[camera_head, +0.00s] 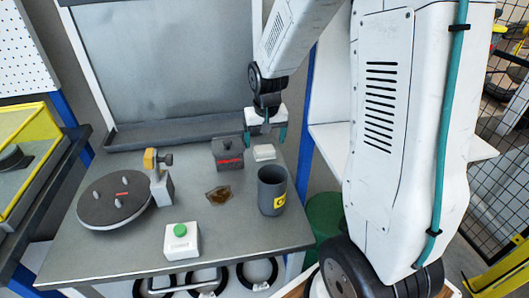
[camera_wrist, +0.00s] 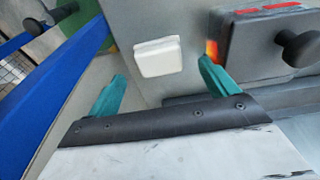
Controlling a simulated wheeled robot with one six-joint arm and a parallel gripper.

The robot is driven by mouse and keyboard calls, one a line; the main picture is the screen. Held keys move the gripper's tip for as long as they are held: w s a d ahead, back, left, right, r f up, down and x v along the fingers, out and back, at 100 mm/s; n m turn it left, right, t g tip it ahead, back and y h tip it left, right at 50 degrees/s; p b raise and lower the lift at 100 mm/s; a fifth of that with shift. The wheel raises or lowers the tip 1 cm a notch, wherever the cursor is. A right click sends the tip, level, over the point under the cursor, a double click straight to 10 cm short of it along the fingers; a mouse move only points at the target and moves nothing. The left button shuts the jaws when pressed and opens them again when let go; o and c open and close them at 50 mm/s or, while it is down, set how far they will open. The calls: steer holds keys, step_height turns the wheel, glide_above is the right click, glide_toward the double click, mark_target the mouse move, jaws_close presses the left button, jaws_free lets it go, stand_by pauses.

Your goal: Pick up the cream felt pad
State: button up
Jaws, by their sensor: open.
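The cream felt pad (camera_head: 264,153) is a small pale block with rounded corners. It lies on the grey table near its right back part, beside a dark box with a red mark. In the wrist view the pad (camera_wrist: 158,57) lies flat on the table, beyond my fingertips and roughly between their lines. My gripper (camera_head: 265,138) hangs above and slightly behind the pad in the head view. Its two teal fingers (camera_wrist: 160,77) are apart with nothing between them. Whether a finger touches the table cannot be told.
The dark lidded box (camera_head: 228,153) stands close by the pad, its knob (camera_wrist: 302,47) near my right finger in the wrist view. A grey cup (camera_head: 272,190), amber piece (camera_head: 219,196), green-button box (camera_head: 181,241) and round pegged disc (camera_head: 115,199) share the table (camera_head: 85,262). A blue post (camera_head: 304,160) borders the right.

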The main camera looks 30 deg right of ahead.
mark_target(264, 148)
steer(key=shift+w+f, duration=0.2)
steer(key=shift+f, duration=1.3)
steer(key=c, duration=1.1)
steer(key=shift+o, duration=0.2)
step_height(264, 148, up, 10)
